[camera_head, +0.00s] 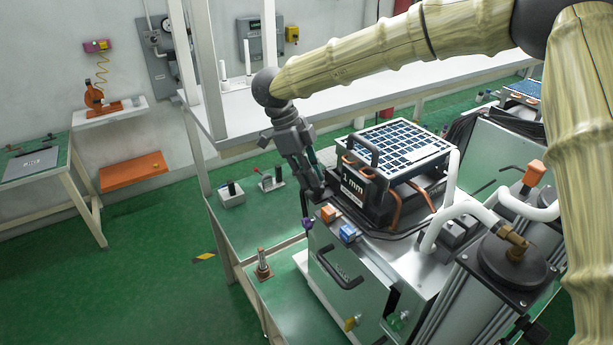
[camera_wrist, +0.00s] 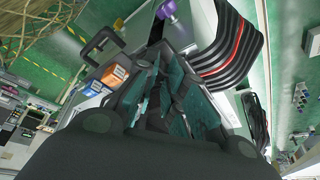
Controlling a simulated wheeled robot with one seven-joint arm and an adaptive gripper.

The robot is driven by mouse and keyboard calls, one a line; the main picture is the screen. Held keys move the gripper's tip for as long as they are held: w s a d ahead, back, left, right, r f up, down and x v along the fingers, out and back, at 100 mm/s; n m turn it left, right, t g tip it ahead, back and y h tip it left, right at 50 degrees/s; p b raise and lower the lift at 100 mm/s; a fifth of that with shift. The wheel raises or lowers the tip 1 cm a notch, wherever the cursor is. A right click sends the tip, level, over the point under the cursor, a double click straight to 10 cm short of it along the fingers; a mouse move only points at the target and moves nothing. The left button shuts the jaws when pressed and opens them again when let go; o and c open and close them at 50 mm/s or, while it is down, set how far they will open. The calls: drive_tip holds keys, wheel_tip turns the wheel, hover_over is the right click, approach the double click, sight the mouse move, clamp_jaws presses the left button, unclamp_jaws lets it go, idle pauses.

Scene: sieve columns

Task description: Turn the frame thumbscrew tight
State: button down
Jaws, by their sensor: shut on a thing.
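My gripper (camera_head: 316,188) reaches down to the front left corner of the sieve machine, beside the black frame with the "1 mm" label (camera_head: 354,184). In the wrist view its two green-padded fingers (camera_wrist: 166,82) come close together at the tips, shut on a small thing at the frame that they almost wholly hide. From its place this is the frame thumbscrew, but its shape and how far it is turned cannot be made out. The sieve deck (camera_head: 398,142) with a blue grid lies on top of the frame.
An orange block (camera_head: 328,213) and a blue block (camera_head: 348,233) sit close by on the machine's edge. A purple knob (camera_head: 307,223) is just below the gripper. Black ribbed bellows (camera_wrist: 232,50) lie close on the right in the wrist view. White hoses (camera_head: 450,215) stand at the right.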

drive_tip(key=shift+s+d+f+m+g+y, duration=0.15)
drive_tip(key=shift+f+m+g, duration=0.2)
drive_tip(key=shift+m, duration=0.4)
drive_tip(key=shift+w+d+f+m+g+y, duration=0.1)
drive_tip(key=shift+f+m+g, duration=0.2)
drive_tip(key=shift+m, duration=0.4)
drive_tip(key=shift+s+d+f+m+g+y, duration=0.15)
drive_tip(key=shift+f+m+g, duration=0.2)
drive_tip(key=shift+m, duration=0.4)
drive_tip(key=shift+w, duration=0.15)
drive_tip(key=c, duration=1.2)
unclamp_jaws()
drive_tip(key=shift+a+r, duration=0.1)
drive_tip(key=shift+a, duration=0.05)
drive_tip(key=shift+o, duration=0.8)
drive_tip(key=shift+d+r, duration=0.1)
drive_tip(key=shift+d, duration=0.2)
drive_tip(key=shift+r, duration=0.1)
drive_tip(key=shift+w+r, duration=0.2)
drive_tip(key=shift+r, duration=0.2)
drive_tip(key=v, duration=0.7)
drive_tip(key=shift+s+a+r, duration=0.15)
drive_tip(key=shift+a+r, duration=0.15)
drive_tip(key=shift+a, duration=0.1)
